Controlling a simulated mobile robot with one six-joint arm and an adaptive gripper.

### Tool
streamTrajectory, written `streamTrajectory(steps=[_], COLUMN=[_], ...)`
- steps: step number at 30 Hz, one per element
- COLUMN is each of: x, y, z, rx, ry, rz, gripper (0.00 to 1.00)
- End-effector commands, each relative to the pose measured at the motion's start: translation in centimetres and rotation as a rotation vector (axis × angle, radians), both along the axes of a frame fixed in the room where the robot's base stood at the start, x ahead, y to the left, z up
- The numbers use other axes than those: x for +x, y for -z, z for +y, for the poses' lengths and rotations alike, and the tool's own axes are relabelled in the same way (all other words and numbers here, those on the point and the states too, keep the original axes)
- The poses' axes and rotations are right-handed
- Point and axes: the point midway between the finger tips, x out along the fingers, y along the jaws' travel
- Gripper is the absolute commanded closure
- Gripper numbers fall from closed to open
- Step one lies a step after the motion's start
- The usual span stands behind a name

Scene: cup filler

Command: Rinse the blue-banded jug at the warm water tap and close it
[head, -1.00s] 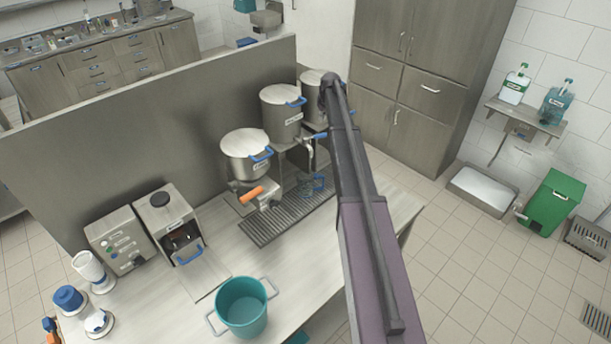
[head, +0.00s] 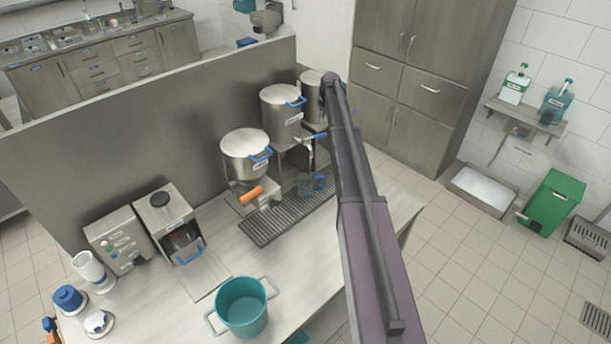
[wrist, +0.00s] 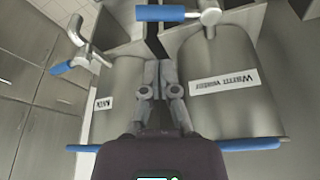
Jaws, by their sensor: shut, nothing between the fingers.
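The jug (head: 304,183) is a small clear vessel with blue trim, standing on the drip grate (head: 285,215) under a tap in the head view. Its band and contents are too small to tell. The warm water tank (wrist: 228,95) is at the right of the wrist view, with its label upside down. Its metal tap has a blue lever (wrist: 166,13) at the top of that view. My gripper (wrist: 158,65) is shut and empty, between two tanks and apart from the lever in the picture. My arm hides it in the head view.
Another steel tank (wrist: 118,95) with a blue-lever tap stands left in the wrist view. A steel dispenser with an orange lever (head: 251,194) stands left of the tap. A teal bucket (head: 243,306) is at the front edge. A partition (head: 150,130) runs behind the counter.

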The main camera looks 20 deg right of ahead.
Motion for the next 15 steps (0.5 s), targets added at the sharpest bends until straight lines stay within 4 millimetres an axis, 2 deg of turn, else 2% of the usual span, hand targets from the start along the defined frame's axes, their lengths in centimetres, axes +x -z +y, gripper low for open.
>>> streamTrajectory(steps=[2, 3, 9, 15], x=[0.0, 0.0, -0.3, -1.2], y=[0.0, 0.0, 0.5, 2.3], z=[0.0, 0.0, 0.0, 0.1], rx=[0.000, 0.000, 0.020, 0.117], ry=[0.000, 0.000, 0.015, 0.080], rz=[0.000, 0.000, -0.011, -0.064], gripper=[1.00, 0.94, 0.38, 0.38])
